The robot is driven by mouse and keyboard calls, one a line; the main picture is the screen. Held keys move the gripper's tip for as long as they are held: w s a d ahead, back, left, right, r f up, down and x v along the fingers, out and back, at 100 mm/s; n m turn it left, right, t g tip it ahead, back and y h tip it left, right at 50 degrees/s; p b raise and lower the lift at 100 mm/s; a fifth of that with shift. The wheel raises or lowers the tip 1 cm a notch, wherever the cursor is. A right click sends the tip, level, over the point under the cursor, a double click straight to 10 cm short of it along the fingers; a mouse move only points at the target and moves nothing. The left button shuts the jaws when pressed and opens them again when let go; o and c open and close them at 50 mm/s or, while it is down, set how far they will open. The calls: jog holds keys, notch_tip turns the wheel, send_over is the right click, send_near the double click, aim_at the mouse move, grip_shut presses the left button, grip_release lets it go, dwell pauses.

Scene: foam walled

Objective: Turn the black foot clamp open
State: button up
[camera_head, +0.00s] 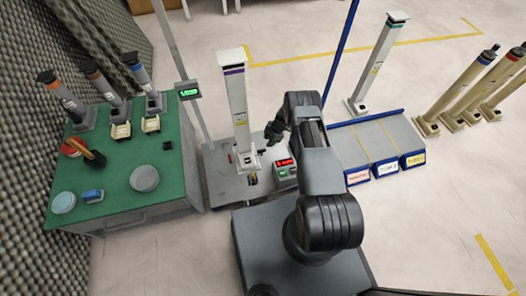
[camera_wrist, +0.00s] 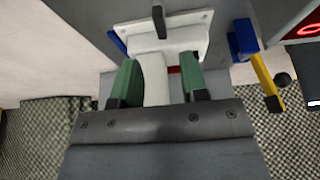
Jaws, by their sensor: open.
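The black foot clamp (camera_wrist: 158,20) shows in the wrist view as a short dark lever at the top, over the white foot (camera_wrist: 190,35) of a post. In the head view the white post (camera_head: 237,105) stands upright on a grey platform, and small dark parts at its foot are too small to tell apart. My gripper (camera_wrist: 158,85) is open, its two green-padded fingers apart with part of the white post showing between them. Whether they touch it I cannot tell. In the head view my gripper (camera_head: 272,132) is just right of the post, above the platform.
A blue part with a yellow lever (camera_wrist: 262,78) is right of the foot. A box with a red display (camera_head: 285,167) stands on the platform (camera_head: 222,185). A green table (camera_head: 115,178) with posts is at left, a grey rack (camera_head: 345,147) at right.

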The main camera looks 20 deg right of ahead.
aim_at(262, 150)
jog(key=b+x, duration=0.3)
jog(key=x, duration=0.5)
jog(key=shift+a+f, duration=0.1)
jog(key=shift+f, duration=0.15)
jog(key=shift+c, duration=0.2)
grip_shut()
